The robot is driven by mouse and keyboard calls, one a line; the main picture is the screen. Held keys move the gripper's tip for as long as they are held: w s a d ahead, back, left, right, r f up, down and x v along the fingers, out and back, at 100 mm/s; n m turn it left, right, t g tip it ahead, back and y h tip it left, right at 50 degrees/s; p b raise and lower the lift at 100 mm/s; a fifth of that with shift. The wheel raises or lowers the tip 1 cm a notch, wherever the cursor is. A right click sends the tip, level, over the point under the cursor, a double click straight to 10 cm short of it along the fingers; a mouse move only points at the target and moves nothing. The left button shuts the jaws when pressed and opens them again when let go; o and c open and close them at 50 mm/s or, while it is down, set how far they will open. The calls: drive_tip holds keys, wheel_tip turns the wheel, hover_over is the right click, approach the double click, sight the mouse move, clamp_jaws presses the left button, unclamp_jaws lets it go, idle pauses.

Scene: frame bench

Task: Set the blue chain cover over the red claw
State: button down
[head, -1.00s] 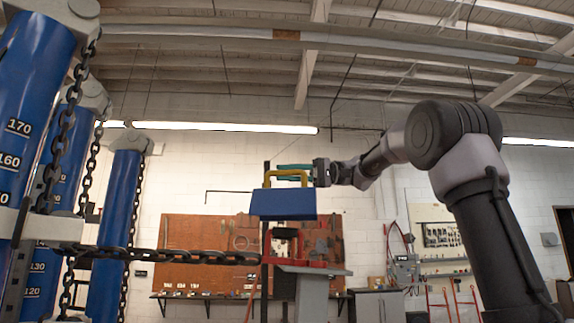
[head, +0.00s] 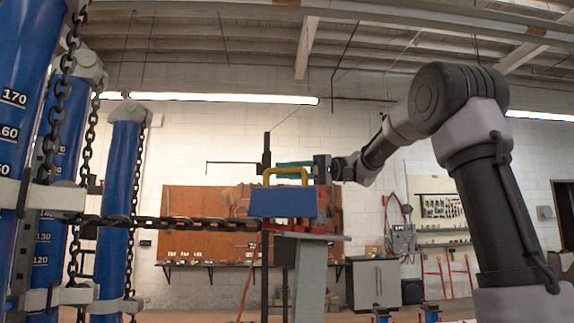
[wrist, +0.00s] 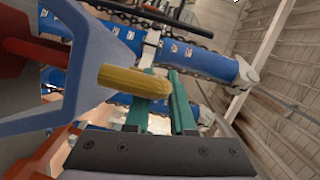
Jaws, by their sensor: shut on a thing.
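The blue chain cover (head: 283,203) with its yellow handle (head: 287,171) hangs from my gripper (head: 295,165), whose teal fingers are shut on the handle. The cover also shows in the wrist view (wrist: 98,70), close to the fingers. The red claw is mostly hidden behind the cover in the head view; a red edge (head: 305,229) shows below it. In the wrist view, red parts (wrist: 35,55) show beside and partly behind the cover. I cannot tell whether the cover touches the claw.
A taut dark chain (head: 165,222) runs from the blue numbered posts (head: 118,205) on the left to the claw area. A grey stand (head: 308,275) rises below the cover. A brown tool board (head: 205,210) and a cabinet (head: 377,284) stand behind.

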drive_tip(key=shift+f, duration=0.15)
drive_tip(key=c, duration=0.7)
unclamp_jaws()
drive_tip(key=v, duration=1)
drive_tip(key=shift+d, duration=0.4)
